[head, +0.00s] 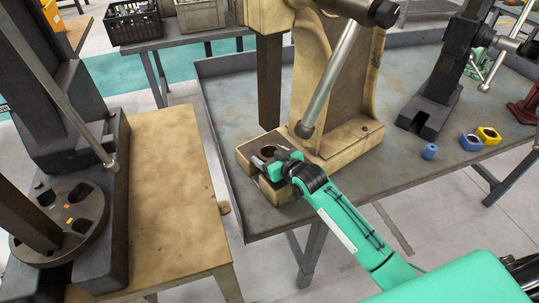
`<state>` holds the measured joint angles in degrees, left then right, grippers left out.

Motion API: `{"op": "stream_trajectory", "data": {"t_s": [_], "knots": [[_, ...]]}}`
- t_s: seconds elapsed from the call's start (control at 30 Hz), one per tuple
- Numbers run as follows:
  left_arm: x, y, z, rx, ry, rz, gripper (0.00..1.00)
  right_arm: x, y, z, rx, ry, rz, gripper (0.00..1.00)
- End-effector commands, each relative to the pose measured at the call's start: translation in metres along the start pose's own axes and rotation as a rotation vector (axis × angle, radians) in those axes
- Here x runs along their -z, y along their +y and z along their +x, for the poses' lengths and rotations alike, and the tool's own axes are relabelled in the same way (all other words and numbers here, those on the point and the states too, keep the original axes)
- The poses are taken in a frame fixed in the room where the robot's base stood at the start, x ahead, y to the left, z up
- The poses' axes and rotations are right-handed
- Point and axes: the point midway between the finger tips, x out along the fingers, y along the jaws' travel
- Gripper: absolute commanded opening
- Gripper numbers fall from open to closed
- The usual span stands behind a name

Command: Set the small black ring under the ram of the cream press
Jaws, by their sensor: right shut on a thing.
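The cream press (340,75) stands on the grey metal table, with its square dark ram (269,85) hanging above the front left of its base. My right gripper (266,159) reaches in over the base's anvil (248,151), below the ram. It is shut on a small dark thing, which seems to be the small black ring; the fingers partly hide it, and its edge is hard to tell from the dark round opening there. I cannot tell whether the ring touches the anvil. My left gripper is not in view.
The press's steel lever (331,78) slants down close to my right gripper. A blue cylinder (430,151), a blue ring (470,142) and a yellow ring (488,136) sit at right, near a dark press (436,105). A larger black press (75,130) stands at left.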

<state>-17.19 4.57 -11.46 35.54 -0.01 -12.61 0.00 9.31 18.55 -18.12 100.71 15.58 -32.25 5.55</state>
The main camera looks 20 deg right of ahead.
Motion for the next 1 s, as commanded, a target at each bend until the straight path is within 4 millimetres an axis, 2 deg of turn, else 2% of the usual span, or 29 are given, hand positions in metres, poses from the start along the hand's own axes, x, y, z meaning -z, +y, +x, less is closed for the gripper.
{"op": "stream_trajectory", "data": {"t_s": [0.17, 0.2, 0.3, 0.67, 0.83, 1.0], "knots": [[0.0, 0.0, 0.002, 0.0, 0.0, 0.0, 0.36, -0.001, 0.0, 0.001, 0.0, 0.003, 0.0, 0.44], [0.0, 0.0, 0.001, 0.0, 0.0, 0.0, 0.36, -0.001, 0.0, 0.001, 0.0, 0.003, 0.0, 0.79], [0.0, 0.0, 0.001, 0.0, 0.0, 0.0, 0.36, -0.001, 0.0, 0.001, 0.0, 0.002, 0.0, 0.97], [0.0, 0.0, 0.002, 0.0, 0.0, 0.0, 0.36, -0.004, 0.0, -0.003, 0.0, -0.003, 0.0, 0.97], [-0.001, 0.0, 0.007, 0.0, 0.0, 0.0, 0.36, -0.005, 0.0, -0.022, 0.0, -0.001, -0.002, 0.97], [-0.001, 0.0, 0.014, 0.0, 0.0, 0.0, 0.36, -0.005, 0.0, -0.054, 0.001, -0.001, -0.002, 0.97]]}}
